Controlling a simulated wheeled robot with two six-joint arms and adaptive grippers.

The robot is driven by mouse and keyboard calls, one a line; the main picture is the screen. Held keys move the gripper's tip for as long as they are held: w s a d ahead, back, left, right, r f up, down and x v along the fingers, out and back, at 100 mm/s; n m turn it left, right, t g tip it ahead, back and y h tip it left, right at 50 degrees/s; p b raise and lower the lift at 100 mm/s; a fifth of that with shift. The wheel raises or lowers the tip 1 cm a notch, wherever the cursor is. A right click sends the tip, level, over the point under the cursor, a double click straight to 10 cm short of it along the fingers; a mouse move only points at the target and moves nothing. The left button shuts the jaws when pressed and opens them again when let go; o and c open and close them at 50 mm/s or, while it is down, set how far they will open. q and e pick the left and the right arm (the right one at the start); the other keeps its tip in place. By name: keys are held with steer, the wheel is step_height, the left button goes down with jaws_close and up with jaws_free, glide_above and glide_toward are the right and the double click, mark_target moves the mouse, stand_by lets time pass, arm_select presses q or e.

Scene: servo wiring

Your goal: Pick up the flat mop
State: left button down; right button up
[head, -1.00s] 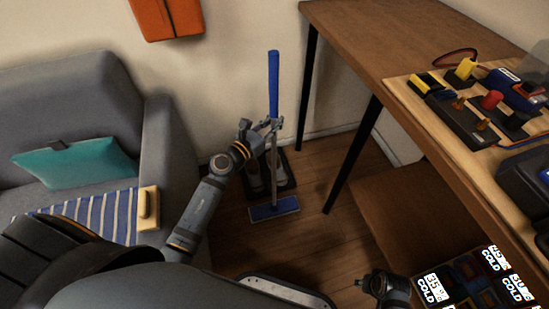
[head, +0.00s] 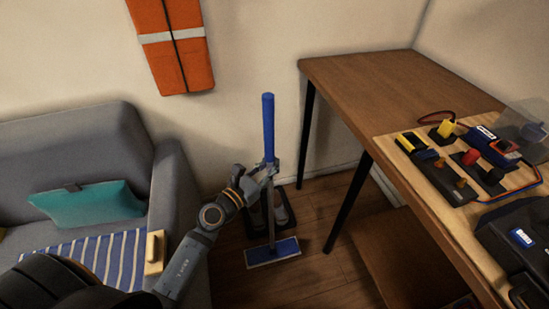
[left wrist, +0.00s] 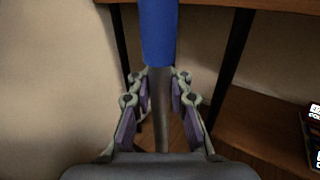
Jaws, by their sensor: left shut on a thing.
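The flat mop stands nearly upright, with a blue grip (head: 268,130), a thin grey shaft and a flat blue head (head: 272,252) over the wooden floor. Whether its head touches the floor I cannot tell. My left gripper (head: 268,170) is shut on the shaft just below the blue grip. In the left wrist view the mop's grip (left wrist: 158,30) and grey shaft run between the two fingers of my left gripper (left wrist: 159,82). My right gripper is not in view.
A grey sofa (head: 75,135) with a teal cushion (head: 88,203) is on the left. A wooden table (head: 370,90) with dark legs stands close on the right, carrying a wiring board. Some floor is free around the mop head.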

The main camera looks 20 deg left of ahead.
arm_select(q)
steer(key=s+r, duration=0.3)
steer(key=s, duration=0.4)
steer(key=shift+s+d+r+p, duration=0.15)
steer(key=shift+s+d+p, duration=0.2)
steer(key=shift+s+p, duration=0.05)
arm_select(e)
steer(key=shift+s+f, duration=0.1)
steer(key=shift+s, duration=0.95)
arm_select(q)
steer(key=c, duration=2)
jaws_free()
jaws_close()
steer(key=shift+w, duration=0.15)
